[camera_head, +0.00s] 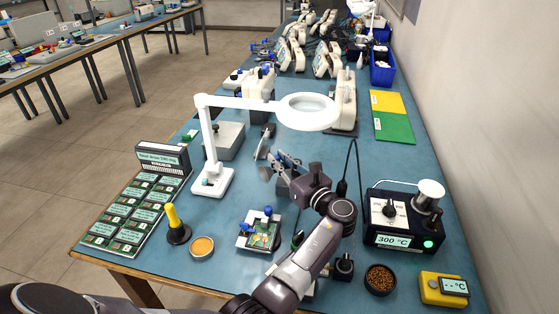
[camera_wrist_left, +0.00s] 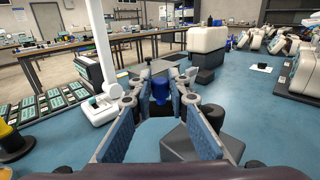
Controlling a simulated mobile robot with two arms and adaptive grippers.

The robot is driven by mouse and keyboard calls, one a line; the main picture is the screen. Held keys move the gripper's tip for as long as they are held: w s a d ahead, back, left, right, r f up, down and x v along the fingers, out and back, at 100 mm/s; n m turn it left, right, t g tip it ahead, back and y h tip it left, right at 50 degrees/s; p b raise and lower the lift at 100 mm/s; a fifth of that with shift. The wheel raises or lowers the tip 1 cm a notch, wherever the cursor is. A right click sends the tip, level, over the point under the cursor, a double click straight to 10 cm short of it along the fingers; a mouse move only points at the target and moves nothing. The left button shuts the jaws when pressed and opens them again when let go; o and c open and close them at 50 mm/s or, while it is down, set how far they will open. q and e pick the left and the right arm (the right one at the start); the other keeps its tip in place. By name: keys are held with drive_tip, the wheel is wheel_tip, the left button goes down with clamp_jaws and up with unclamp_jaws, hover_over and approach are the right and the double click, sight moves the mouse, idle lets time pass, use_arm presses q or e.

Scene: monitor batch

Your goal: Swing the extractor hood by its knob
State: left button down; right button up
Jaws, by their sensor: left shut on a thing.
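My left gripper (camera_head: 280,163) reaches in over the middle of the bench. In the left wrist view its two blue-padded fingers (camera_wrist_left: 160,87) close at their tips on a blue knob (camera_wrist_left: 160,90). In the head view the fingers and arm hide the knob. A dark grey block (camera_head: 283,187), which seems to belong to the extractor hood, sits just under the gripper. In the left wrist view a dark grey body (camera_wrist_left: 184,143) shows below the fingers. Most of the hood is hidden, and I cannot tell its angle. My right gripper is not in view.
A white magnifier lamp (camera_head: 217,180) stands left of the gripper, its ring (camera_head: 308,108) overhanging behind. A grey box (camera_head: 224,141) is beside it. A board holder (camera_head: 260,232) lies in front, and a soldering station (camera_head: 398,218) stands right. Microscopes crowd the back.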

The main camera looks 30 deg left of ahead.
use_arm(q)
drive_tip(key=c, duration=1.8)
unclamp_jaws()
drive_tip(key=shift+a, duration=0.1)
wheel_tip(320, 180, up, 10)
drive_tip(key=shift+r, duration=0.1)
